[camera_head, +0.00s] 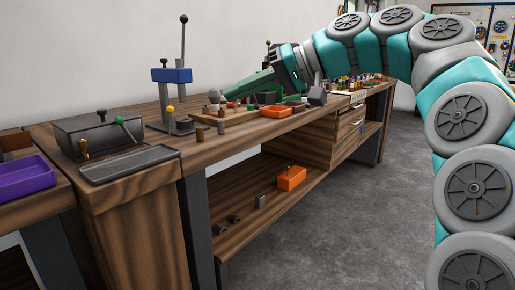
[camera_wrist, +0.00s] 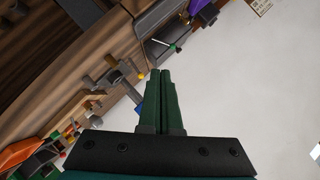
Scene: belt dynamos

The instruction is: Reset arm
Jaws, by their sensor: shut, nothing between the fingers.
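My gripper (camera_head: 228,95) is at the end of my teal and grey arm, which arches in from the right in the head view. It hangs over the back part of the wooden workbench (camera_head: 140,95), pointing left. In the wrist view my gripper (camera_wrist: 166,72) shows two green fingers side by side with no gap. The fingers are shut and hold nothing. The wrist view is tilted, with the bench along its left side and pale wall to the right. Whether the fingers touch anything on the bench is not clear.
A press-like stand with a blue block (camera_head: 171,75) rises left of my gripper. A dark box with levers (camera_head: 95,135), a grey tray (camera_head: 128,164) and a purple tray (camera_head: 22,177) sit further left. Small parts crowd the bench. An orange bin (camera_head: 291,178) is on the lower shelf.

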